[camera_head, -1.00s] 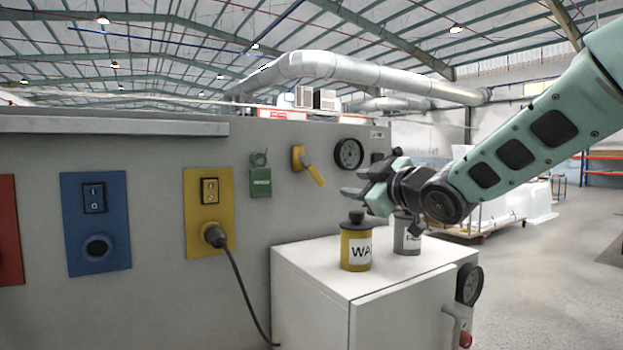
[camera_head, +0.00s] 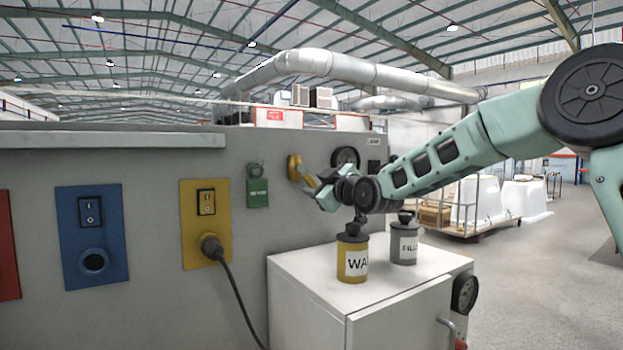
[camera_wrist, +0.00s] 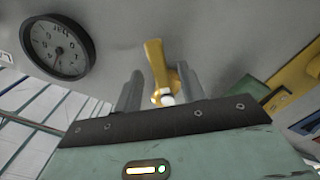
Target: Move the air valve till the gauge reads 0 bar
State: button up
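The air valve's yellow lever (camera_head: 294,168) is on the grey wall panel, left of the round gauge (camera_head: 345,157). My gripper (camera_head: 314,187) is at the lever, and its lower part is partly hidden there. In the wrist view the lever (camera_wrist: 156,62) stands between the two fingers of my gripper (camera_wrist: 160,84), with a pale round end near the palm. A gap shows on the left of the lever; the right finger is close to it, and contact cannot be told.
A yellow can (camera_head: 352,261) and a grey can (camera_head: 403,245) stand on the white cabinet (camera_head: 350,298) below my arm. A yellow switch plate (camera_head: 206,226) has a plugged-in black cable. Open floor lies right.

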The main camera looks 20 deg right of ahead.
jog(key=shift+p+x, duration=0.35)
jog(key=shift+x, duration=1.05)
grip_shut()
jog(key=shift+b, duration=0.35)
jog(key=n+b, duration=0.2)
jog(key=shift+w+d+r+n+b, duration=0.1)
jog(key=shift+d+r+n+b, duration=0.15)
jog(key=shift+d+n+b, duration=0.1)
jog(key=shift+w+d+r+n+b, duration=0.15)
jog(key=shift+r+n+b, duration=0.2)
jog(key=shift+n, duration=0.25)
jog(key=shift+s+d+r+n+b, duration=0.1)
jog(key=shift+r+n+b, duration=0.1)
jog(key=shift+n+b, duration=0.3)
jog(key=shift+w+d+r+n+b, duration=0.15)
jog(key=shift+r+n+b, duration=0.2)
jog(key=shift+n, duration=0.3)
jog(key=shift+s, duration=0.1)
